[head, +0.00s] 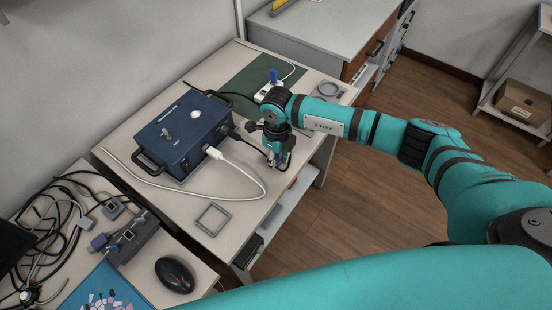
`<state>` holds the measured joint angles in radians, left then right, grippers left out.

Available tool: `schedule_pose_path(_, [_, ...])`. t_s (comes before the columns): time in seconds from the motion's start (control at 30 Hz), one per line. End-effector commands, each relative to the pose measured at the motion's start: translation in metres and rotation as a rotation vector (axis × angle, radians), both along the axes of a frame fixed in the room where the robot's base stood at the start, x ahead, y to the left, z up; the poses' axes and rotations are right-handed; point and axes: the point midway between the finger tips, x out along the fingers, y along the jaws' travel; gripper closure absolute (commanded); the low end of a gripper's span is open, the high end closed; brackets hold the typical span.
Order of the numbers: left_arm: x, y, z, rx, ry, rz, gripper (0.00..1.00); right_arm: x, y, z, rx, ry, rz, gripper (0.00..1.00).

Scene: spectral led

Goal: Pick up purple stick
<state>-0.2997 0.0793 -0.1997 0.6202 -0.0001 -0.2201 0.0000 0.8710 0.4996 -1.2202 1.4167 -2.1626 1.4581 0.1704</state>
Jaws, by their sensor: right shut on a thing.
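My right gripper (280,161) points down over the right edge of the light table (228,190), just right of the blue box. It is shut on a small purple stick, which is mostly hidden between the fingers, so its shape is hard to tell. My left gripper is out of the picture.
A blue metal box (182,135) with handles stands on the table, with a white cable (240,168) running from it. A square grey frame (213,220) lies in front. Tangled cables, a black hub (131,240) and a mouse (174,275) crowd the left desk.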

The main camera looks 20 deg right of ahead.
Motion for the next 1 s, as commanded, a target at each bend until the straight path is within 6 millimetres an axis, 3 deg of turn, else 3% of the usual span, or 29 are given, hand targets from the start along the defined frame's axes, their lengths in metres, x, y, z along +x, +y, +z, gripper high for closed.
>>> schedule_pose_path(0.27, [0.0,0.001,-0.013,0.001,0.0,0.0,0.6,0.002,0.0,0.034,0.002,-0.007,0.002,0.99])
schedule_pose_path(0.7, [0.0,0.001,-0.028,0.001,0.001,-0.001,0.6,-0.103,-0.001,0.039,0.001,-0.001,0.004,0.99])
schedule_pose_path(1.0, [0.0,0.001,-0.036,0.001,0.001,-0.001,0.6,-0.149,-0.001,0.045,0.001,-0.001,0.001,0.99])
